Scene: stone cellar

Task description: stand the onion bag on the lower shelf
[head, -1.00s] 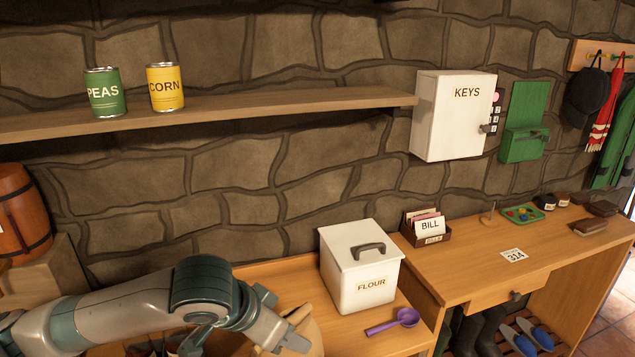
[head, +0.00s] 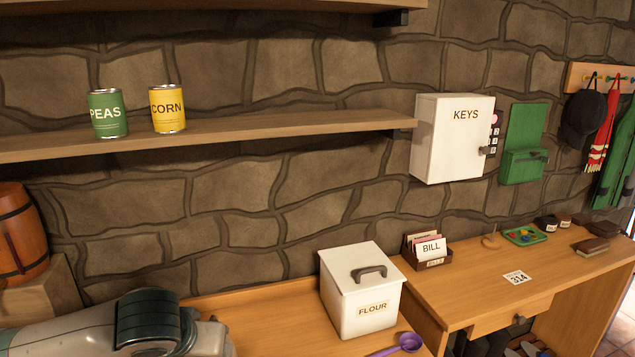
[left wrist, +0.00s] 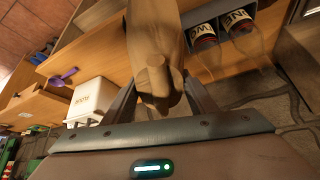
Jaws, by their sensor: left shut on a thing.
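A tan bag (left wrist: 155,45), which I take to be the onion bag, is between the fingers of my left gripper (left wrist: 160,88) in the left wrist view. The gripper is shut on its knotted end. No label shows on it. In the head view only part of my left arm shows at the lower left; the gripper and bag are out of frame. The lower shelf (head: 290,127) runs along the stone wall. A green peas can (head: 108,113) and a yellow corn can (head: 167,109) stand on it toward the left. My right gripper is not in view.
The lower shelf is clear right of the corn can. An upper shelf (head: 250,7) edges the top. A flour bin (head: 362,295) and purple scoop (head: 400,345) are on the counter below. A key cabinet (head: 453,140) hangs at the shelf's right end. Bottles (left wrist: 240,22) show in the wrist view.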

